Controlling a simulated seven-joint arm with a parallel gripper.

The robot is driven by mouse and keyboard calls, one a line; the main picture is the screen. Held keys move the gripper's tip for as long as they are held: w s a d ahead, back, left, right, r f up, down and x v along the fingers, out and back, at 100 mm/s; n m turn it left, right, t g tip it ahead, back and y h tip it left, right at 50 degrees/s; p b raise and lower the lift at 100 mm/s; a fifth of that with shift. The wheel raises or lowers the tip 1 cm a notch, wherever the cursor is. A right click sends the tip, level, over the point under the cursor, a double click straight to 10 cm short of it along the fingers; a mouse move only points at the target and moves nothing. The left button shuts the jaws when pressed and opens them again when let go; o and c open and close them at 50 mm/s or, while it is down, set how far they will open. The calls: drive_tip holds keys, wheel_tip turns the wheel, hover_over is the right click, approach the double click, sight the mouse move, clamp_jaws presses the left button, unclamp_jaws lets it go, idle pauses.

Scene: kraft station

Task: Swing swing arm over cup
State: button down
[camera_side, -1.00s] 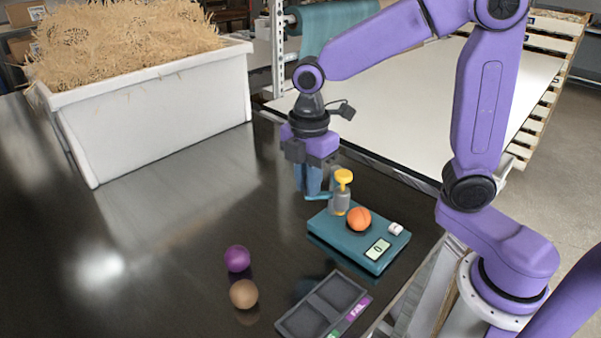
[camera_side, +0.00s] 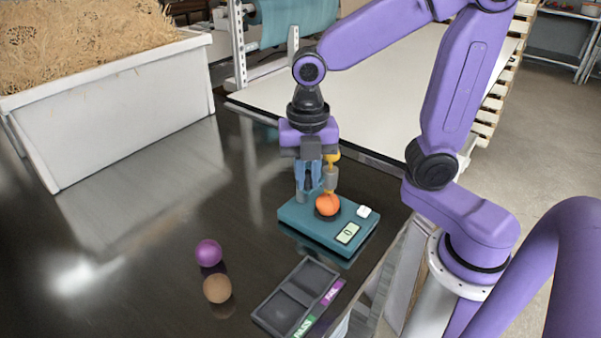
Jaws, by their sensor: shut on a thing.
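A teal device (camera_side: 293,213) with a small display stands near the table's right edge. An orange ball (camera_side: 327,207) sits in its dark round cup, whose rim (camera_side: 317,212) barely shows. The swing arm's grey cylinder (camera_side: 331,179), with a yellow knob (camera_side: 333,157) on top, is upright just above the ball; a small gap or contact there is too small to tell. My gripper (camera_side: 310,188) points down at the left of the cylinder, shut on the swing arm. Its blue fingers and body hide most of the arm and part of the knob.
A purple ball (camera_side: 208,253) and a brown ball (camera_side: 217,289) lie on the dark table left of a grey two-compartment tray (camera_side: 262,314) with green and purple labels. A large white bin (camera_side: 120,115) of straw stands at the back left. The table's middle is clear.

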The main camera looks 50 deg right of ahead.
drive_tip(key=shift+d, duration=0.1)
idle(0.5)
drive_tip(key=c, duration=1.1)
unclamp_jaws()
drive_tip(key=shift+s, duration=0.1)
drive_tip(key=shift+r, duration=0.1)
wheel_tip(320, 180, up, 17)
drive_tip(key=shift+r, duration=0.15)
drive_tip(key=s+d+f+m, duration=0.2)
drive_tip(key=s+f+m, duration=0.5)
drive_tip(key=f, duration=0.2)
drive_tip(key=s+d+f+m, duration=0.2)
drive_tip(key=s+f+m, duration=0.5)
drive_tip(key=f, duration=0.3)
drive_tip(key=shift+d+f, duration=0.2)
drive_tip(key=shift+d, duration=0.05)
